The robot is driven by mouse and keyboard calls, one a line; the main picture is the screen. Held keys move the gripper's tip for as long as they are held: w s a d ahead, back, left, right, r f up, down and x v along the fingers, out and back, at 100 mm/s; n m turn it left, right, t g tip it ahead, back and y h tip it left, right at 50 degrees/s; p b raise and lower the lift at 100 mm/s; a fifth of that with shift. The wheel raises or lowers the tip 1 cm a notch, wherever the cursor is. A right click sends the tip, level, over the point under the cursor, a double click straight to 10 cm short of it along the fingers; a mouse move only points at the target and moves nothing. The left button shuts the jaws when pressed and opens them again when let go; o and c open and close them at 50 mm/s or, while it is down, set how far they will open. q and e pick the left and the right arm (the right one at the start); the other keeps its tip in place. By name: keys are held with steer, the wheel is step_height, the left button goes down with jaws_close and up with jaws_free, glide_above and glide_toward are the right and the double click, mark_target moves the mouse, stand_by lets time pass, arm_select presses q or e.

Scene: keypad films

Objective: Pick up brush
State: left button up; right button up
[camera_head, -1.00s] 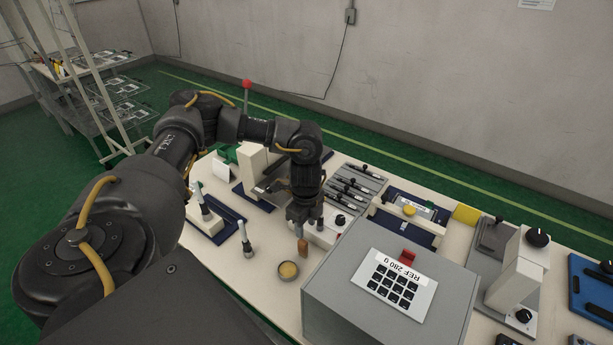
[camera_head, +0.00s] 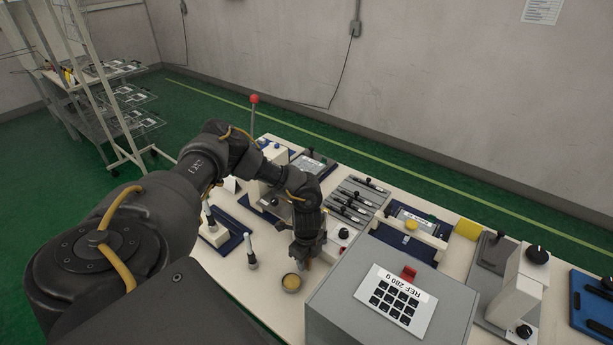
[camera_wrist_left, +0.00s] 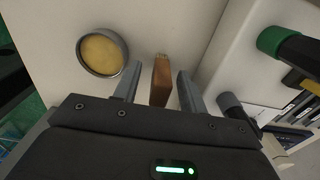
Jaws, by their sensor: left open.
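The brush shows as a brown wooden piece (camera_wrist_left: 160,82) in the left wrist view, between my two open fingers. A gap shows on both sides of it, so the fingers do not visibly touch it. In the head view only a small brown part of the brush (camera_head: 308,263) shows below my left gripper (camera_head: 304,257), which hides the rest. My left gripper points down over the table and is open. My right gripper is not in view.
A small round cup with yellow content (camera_head: 291,283) stands close to the brush, also in the left wrist view (camera_wrist_left: 102,52). A grey box with a keypad (camera_head: 345,310) is close on the right. A black-tipped tool (camera_head: 250,252) stands to the left. The front table is clear.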

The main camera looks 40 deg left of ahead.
arm_select(q)
steer(key=shift+f, duration=0.5)
jaws_close()
steer(key=shift+r, duration=0.15)
